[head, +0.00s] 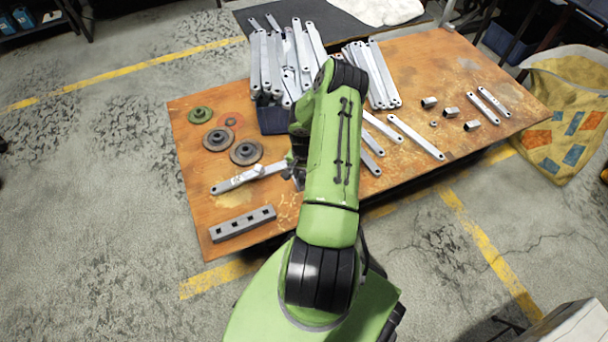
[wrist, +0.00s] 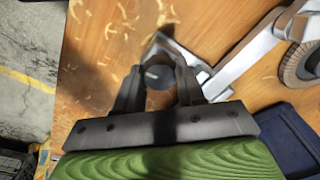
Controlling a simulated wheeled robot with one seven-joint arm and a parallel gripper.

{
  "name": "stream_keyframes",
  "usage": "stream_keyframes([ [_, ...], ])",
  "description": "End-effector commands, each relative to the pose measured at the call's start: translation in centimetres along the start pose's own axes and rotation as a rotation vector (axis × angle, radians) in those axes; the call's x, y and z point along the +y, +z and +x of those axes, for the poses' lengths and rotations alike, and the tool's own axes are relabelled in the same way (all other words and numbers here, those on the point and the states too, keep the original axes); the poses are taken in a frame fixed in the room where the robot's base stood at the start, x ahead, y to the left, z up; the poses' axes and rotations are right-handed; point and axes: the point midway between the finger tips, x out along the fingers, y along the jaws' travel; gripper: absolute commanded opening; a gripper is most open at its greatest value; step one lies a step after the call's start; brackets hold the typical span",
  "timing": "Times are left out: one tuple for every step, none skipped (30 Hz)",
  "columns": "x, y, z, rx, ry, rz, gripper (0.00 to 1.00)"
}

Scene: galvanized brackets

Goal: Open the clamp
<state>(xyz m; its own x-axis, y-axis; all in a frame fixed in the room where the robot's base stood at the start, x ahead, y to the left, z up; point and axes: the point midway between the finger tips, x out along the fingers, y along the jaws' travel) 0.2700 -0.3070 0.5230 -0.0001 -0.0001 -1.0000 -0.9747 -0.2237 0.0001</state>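The clamp (head: 240,180) is a silver bar-like piece lying on the left part of the wooden table, with its right end close to my gripper. In the wrist view, its pale metal bar (wrist: 245,55) runs from upper right toward the fingers. My gripper (head: 294,172) is low over the table at the clamp's right end, partly hidden by my arm. In the wrist view, the two dark fingers of my gripper (wrist: 159,78) stand apart, with a dark round end between them. I cannot tell whether the fingers press on it.
The wooden table (head: 190,150) carries dark discs (head: 247,152) behind the clamp and a holed steel bar (head: 240,223) in front. A blue bin (head: 272,122) of brackets stands behind the gripper. Loose brackets (head: 416,137) lie to the right.

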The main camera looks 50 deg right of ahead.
Motion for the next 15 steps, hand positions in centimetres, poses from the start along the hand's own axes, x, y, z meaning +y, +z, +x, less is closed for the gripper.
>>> stream_keyframes([
  [0.01, 0.0, -0.01, 0.0, 0.0, 0.0, 0.13],
  [0.01, 0.0, -0.01, 0.0, 0.0, 0.0, 0.08],
  [0.01, 0.0, -0.02, 0.0, 0.0, 0.0, 0.08],
  [0.0, 0.0, -0.02, 0.0, 0.0, 0.0, 0.08],
  [0.0, 0.0, -0.02, 0.0, 0.0, 0.0, 0.08],
  [0.0, 0.0, -0.02, 0.0, 0.0, 0.0, 0.08],
  [0.0, 0.0, -0.02, 0.0, 0.0, 0.0, 0.08],
  [0.0, 0.0, -0.02, 0.0, 0.0, 0.0, 0.08],
  [0.0, 0.0, -0.02, 0.0, 0.0, 0.0, 0.08],
  [0.0, 0.0, -0.02, 0.0, 0.0, 0.0, 0.08],
  [0.0, 0.0, -0.02, 0.0, 0.0, 0.0, 0.08],
  [0.0, 0.0, -0.02, 0.0, 0.0, -0.002, 0.08],
  [-0.01, 0.0, -0.03, 0.0, 0.0, -0.015, 0.08],
  [-0.04, 0.01, -0.04, 0.0, 0.0, -0.045, 0.08],
  [-0.03, -0.01, -0.05, 0.002, 0.002, -0.113, 0.08],
])
